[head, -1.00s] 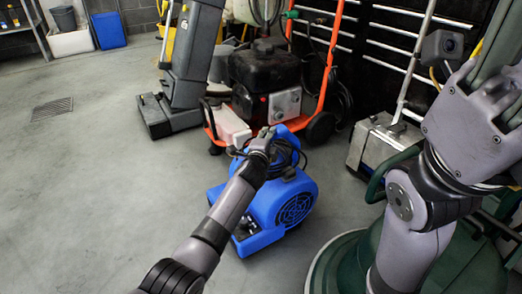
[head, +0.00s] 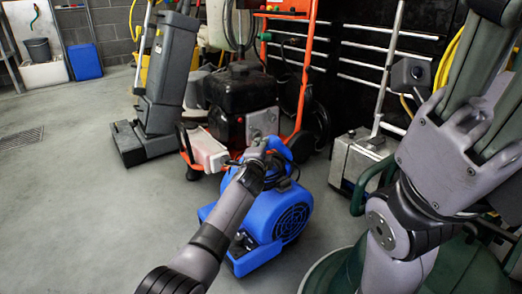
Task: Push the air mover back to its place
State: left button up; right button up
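The blue air mover (head: 262,212) stands on the grey floor in the middle of the head view, its round fan grille facing right. A dark cable lies bundled at its top. My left arm reaches from the bottom of the view to it. My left gripper (head: 268,146) is at the air mover's top rear, by the handle, and seems to touch it. Its fingers are small and partly hidden, so I cannot tell whether they are open or shut.
An orange-framed pressure washer (head: 238,105) stands just behind the air mover. A grey upright floor machine (head: 163,90) is at back left. A metal box machine (head: 358,158) and a green round-based machine (head: 325,268) are at right. The floor at left is clear, with a drain grate (head: 22,138).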

pick_arm(q)
jog(key=o, duration=0.4)
jog(key=shift+a, duration=0.1)
jog(key=shift+s+a+r, duration=0.1)
jog(key=shift+s+a, duration=0.15)
jog(key=shift+s, duration=0.25)
jog(key=v, duration=1.1)
jog(key=shift+d, duration=0.2)
